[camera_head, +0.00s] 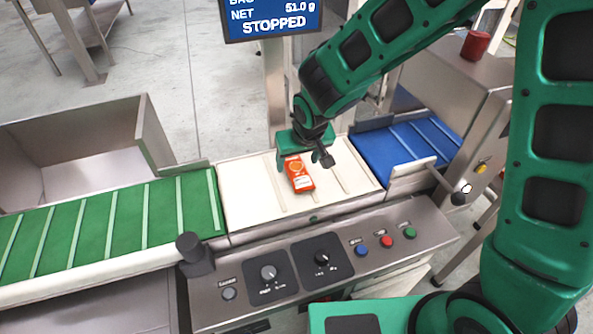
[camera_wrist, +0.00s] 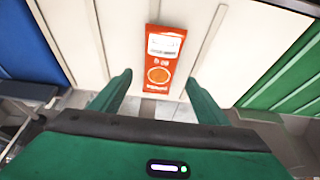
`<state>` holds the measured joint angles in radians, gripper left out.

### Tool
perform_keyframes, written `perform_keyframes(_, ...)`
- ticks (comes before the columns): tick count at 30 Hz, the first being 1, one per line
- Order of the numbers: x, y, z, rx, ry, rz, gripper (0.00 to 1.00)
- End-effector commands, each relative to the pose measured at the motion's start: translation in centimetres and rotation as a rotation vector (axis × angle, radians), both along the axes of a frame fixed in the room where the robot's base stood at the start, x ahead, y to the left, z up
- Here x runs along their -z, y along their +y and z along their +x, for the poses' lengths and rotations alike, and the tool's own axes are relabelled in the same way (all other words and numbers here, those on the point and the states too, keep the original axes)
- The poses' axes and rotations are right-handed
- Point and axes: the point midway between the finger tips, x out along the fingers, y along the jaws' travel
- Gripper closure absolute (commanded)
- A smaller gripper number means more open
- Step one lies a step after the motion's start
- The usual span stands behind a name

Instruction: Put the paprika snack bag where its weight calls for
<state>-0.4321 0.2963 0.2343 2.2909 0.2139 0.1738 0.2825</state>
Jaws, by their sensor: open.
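The paprika snack bag (camera_head: 299,175) is a small orange-red packet with a white label. It lies flat on the white weighing belt (camera_head: 246,203), between raised cleats. My gripper (camera_head: 305,156) is at the far end of the bag in the head view. In the wrist view my gripper (camera_wrist: 158,85) is open, its two green fingers apart, with the bag (camera_wrist: 160,48) ahead and between their lines. I cannot tell how high the fingers are above the belt. A display (camera_head: 270,18) reads NET 51.0 g and STOPPED.
A green cleated belt (camera_head: 110,228) runs left and a blue one (camera_head: 400,150) lies right. A steel bin (camera_head: 75,150) stands behind the green belt. The control panel (camera_head: 325,260) in front has knobs and blue, red and green buttons. A red cup-like object (camera_head: 475,45) sits on a cabinet.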

Motion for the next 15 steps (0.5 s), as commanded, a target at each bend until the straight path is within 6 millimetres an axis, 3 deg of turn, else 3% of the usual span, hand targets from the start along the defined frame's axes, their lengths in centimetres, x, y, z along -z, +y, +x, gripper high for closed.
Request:
perform_keyframes(7,3.1,0.1,0.9,0.0,0.004,-0.002,0.31)
perform_keyframes(15,3.8,0.2,1.3,0.0,0.0,0.0,0.31)
